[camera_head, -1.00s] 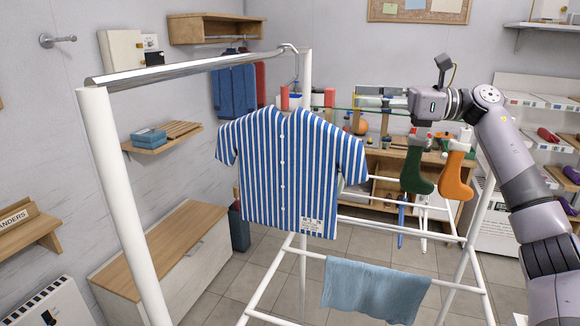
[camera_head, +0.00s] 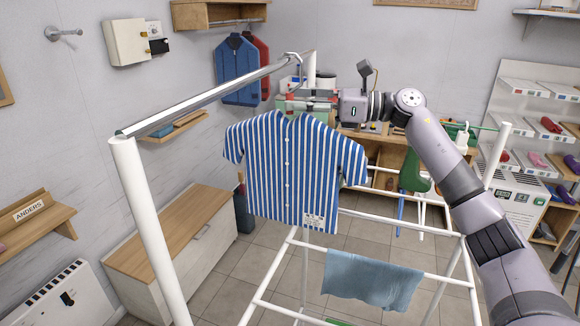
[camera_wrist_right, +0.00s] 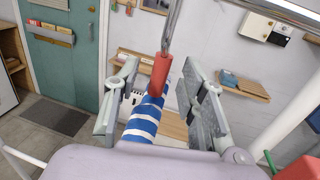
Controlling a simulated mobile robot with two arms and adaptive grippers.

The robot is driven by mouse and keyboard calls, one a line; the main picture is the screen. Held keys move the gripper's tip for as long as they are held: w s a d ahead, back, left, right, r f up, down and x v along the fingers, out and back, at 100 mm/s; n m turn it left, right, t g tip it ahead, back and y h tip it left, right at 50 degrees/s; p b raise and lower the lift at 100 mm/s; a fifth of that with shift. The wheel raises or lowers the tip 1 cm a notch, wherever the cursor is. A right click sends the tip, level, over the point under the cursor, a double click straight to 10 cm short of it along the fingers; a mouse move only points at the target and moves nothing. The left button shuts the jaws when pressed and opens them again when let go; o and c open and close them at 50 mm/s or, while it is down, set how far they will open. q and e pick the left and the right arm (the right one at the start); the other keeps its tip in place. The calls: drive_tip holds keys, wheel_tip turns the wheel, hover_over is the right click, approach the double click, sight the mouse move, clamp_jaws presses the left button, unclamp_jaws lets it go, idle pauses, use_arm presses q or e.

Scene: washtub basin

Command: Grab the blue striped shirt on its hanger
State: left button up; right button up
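The blue and white striped shirt (camera_head: 282,170) hangs on its hanger from the metal rail (camera_head: 210,92) in the head view. In the right wrist view, the shirt's striped shoulder (camera_wrist_right: 146,118) and the hanger's red neck (camera_wrist_right: 160,74) show, with the metal hook (camera_wrist_right: 171,28) above. My right gripper (camera_head: 306,100) is level with the hanger neck, just above the collar. In the wrist view its two fingers (camera_wrist_right: 162,100) are apart, with the red neck and shirt showing between them. Whether they touch is unclear. My left gripper is not in view.
A white rack with a blue towel (camera_head: 372,282) stands below and right of the shirt. A green sock (camera_head: 412,174) hangs beside my right arm. A blue jacket (camera_head: 238,70) hangs on the back wall. A wooden-topped cabinet (camera_head: 175,235) stands at left.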

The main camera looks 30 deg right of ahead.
drive_tip(key=shift+x, duration=1.2)
drive_tip(key=shift+d, duration=0.1)
drive_tip(key=shift+c, duration=0.6)
clamp_jaws()
